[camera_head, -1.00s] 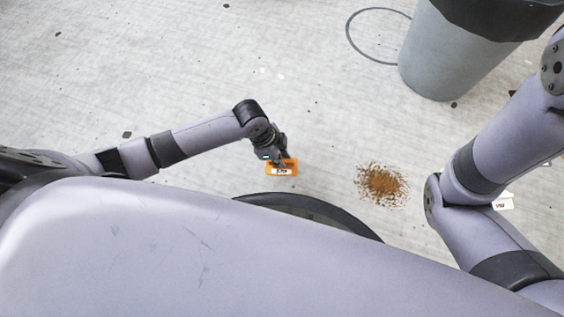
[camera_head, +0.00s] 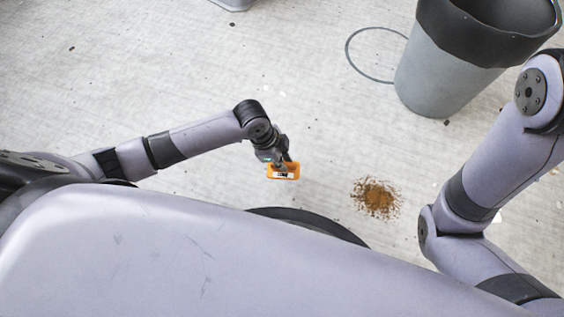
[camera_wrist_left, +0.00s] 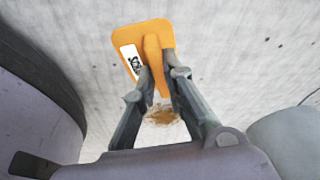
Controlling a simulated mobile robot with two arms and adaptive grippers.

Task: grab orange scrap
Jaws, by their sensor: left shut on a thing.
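The orange scrap (camera_head: 283,172) is a small flat orange piece with a white label and a raised rib. It shows large in the left wrist view (camera_wrist_left: 160,38), where its rib sits between the fingertips. My left gripper (camera_head: 283,160) is shut on the scrap; its fingers also show in the left wrist view (camera_wrist_left: 160,78). The scrap appears held above the floor. My right arm is at the right of the head view, but its gripper is out of view.
A grey bin (camera_head: 445,75) with a dark rim stands at the upper right, beside a dark ring (camera_head: 348,45) on the floor. A patch of brown debris (camera_head: 376,198) lies right of the scrap. Small dark bits are scattered about; the upper left floor is largely clear.

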